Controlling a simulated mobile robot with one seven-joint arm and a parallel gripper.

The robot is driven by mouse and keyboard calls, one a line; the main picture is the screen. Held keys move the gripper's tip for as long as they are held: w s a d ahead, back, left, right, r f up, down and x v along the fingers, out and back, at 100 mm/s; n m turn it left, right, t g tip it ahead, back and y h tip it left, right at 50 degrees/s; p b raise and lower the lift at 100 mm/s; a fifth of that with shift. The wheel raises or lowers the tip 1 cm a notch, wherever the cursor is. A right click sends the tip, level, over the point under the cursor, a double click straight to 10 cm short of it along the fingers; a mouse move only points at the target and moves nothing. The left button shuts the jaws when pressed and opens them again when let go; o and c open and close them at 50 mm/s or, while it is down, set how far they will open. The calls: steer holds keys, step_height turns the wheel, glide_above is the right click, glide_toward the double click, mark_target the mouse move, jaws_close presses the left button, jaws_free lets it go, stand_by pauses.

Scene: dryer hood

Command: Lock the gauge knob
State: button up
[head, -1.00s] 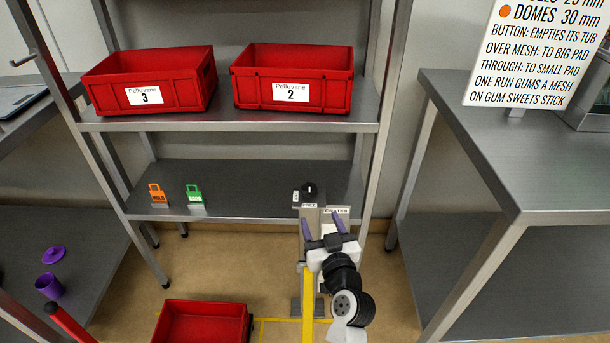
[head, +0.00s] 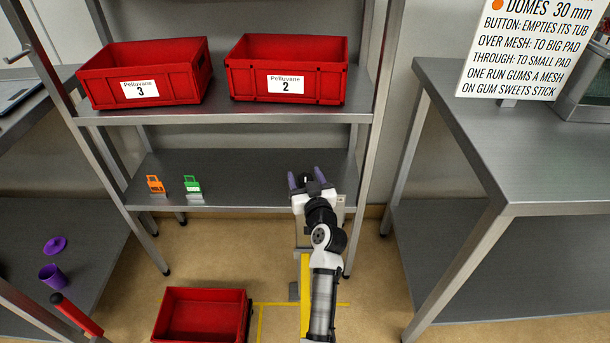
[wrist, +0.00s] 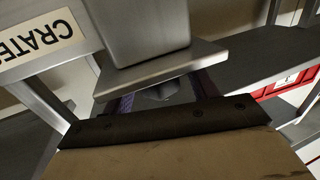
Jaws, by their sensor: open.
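The gauge knob, a small dark knob with a white mark a second ago, is now largely hidden behind my gripper (head: 305,180) in the head view. My gripper has its two purple fingers apart, one on each side of the knob's place at the shelf's front edge. In the wrist view, the fingers of my gripper (wrist: 164,95) reach under a grey metal plate (wrist: 160,72) with a block on it. A dark rounded shape shows between the fingers; I cannot tell whether it is the knob or whether they touch it.
An orange tag (head: 155,184) and a green tag (head: 192,185) stand on the lower shelf (head: 245,170). Red crates 3 (head: 145,75) and 2 (head: 287,70) sit above. Another red crate (head: 203,315) is on the floor. A crate label (wrist: 40,45) shows in the wrist view.

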steer(key=shift+w, duration=0.1)
steer(key=c, duration=1)
